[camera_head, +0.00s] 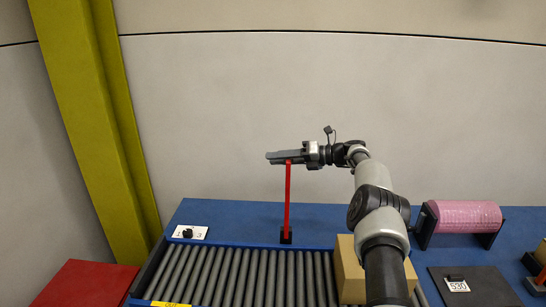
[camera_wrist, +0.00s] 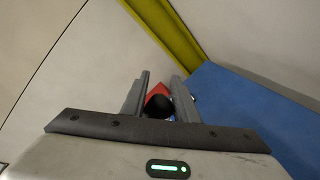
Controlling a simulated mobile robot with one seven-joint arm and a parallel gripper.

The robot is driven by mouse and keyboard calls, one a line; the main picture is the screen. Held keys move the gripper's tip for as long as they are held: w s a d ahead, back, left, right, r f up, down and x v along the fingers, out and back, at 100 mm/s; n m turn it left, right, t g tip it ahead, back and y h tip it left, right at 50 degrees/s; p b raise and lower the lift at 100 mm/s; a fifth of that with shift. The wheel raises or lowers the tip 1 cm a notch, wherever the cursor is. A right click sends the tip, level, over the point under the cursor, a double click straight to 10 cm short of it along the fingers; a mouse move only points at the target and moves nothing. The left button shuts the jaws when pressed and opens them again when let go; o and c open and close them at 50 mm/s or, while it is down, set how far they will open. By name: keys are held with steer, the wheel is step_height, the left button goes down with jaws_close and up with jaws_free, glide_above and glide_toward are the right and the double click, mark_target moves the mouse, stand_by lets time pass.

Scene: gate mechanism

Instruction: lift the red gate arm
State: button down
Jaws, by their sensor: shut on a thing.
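The red gate arm (camera_head: 287,202) is a thin bar. It stands upright from a small black base (camera_head: 286,237) at the back edge of the roller conveyor. My gripper (camera_head: 284,157) is at the top of the bar, with its fingers pointing left and level, and is shut on the bar's upper end. In the wrist view a dark rounded piece (camera_wrist: 159,107) lies between the two fingers. A red patch (camera_wrist: 157,90) shows just beyond it; I cannot tell whether it is the bar. The fingers hide the bar's tip in the head view.
The roller conveyor (camera_head: 235,277) runs along the front, with a cardboard box (camera_head: 347,272) on it beneath my arm. A pink roll (camera_head: 465,216) stands in a holder at right. A numbered dial plate (camera_head: 189,233) is at left. A yellow post (camera_head: 97,125) rises behind.

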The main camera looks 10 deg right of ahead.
step_height(320, 180, down, 2)
steer(key=shift+w+d+f+m, duration=0.1)
steer(key=shift+w+f+m, duration=0.1)
steer(key=shift+m, duration=0.1)
steer(key=shift+s, duration=0.15)
steer(key=c, duration=1.5)
jaws_free()
steer(key=shift+o, duration=0.2)
steer(key=shift+r, duration=0.1)
